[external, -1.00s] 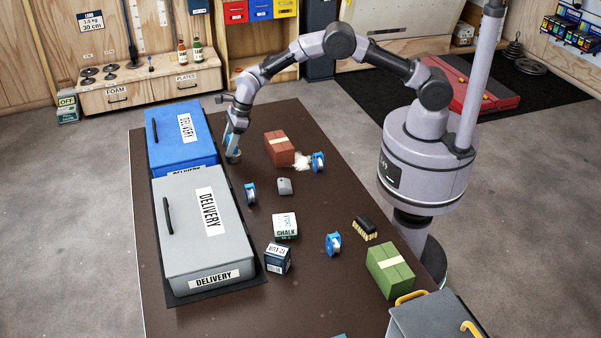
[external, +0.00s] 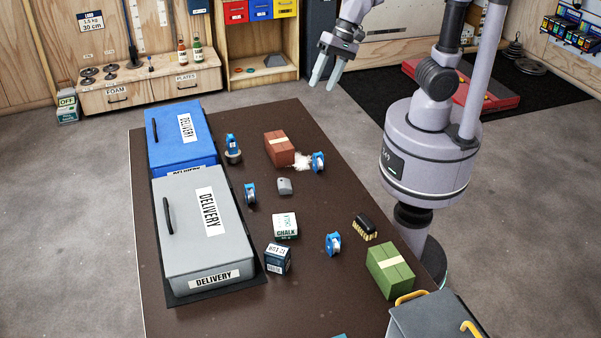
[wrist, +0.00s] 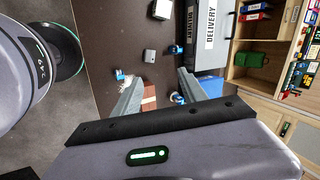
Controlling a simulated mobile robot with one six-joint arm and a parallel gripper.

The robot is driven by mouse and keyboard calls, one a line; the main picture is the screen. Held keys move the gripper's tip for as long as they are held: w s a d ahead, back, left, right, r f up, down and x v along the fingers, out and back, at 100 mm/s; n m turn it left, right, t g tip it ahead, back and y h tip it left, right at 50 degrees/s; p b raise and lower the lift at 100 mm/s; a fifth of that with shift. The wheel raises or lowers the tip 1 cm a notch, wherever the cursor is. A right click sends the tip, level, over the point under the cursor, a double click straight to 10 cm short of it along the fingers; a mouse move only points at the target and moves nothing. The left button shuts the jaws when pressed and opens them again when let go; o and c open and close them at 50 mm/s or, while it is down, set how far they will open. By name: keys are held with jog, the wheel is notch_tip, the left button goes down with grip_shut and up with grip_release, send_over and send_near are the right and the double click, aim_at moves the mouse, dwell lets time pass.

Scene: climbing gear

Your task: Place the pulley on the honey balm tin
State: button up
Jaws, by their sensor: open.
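A blue pulley (external: 232,142) stands upright on a small round tin (external: 233,158), which I take for the honey balm tin, beside the blue delivery box. The tin's label is too small to read. My gripper (external: 323,86) is open and empty, raised well away from them beyond the table's far right corner. In the wrist view the open fingers (wrist: 159,77) frame the table, and a blue piece that looks like the pulley (wrist: 177,97) shows near the right finger. The tin is hard to make out there.
Blue delivery box (external: 180,133) and grey delivery box (external: 190,245) line the table's left side. A red-brown block (external: 279,149) lies beside white powder (external: 302,161). Blue-and-white wheels (external: 250,194), a grey piece (external: 284,186), a chalk box (external: 285,226) and a green block (external: 390,270) stand around.

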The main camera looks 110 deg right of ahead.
jog(key=s+a+n, duration=0.2)
jog(key=s+n, duration=0.3)
jog(key=s, duration=0.2)
jog(key=s+a+f+n, duration=0.1)
jog(key=s+a+n, duration=0.2)
jog(key=s+n, duration=0.3)
jog(key=shift+s+a+f+t+y, duration=0.3)
jog(key=shift+s+y, duration=0.1)
jog(key=shift+s, duration=0.7)
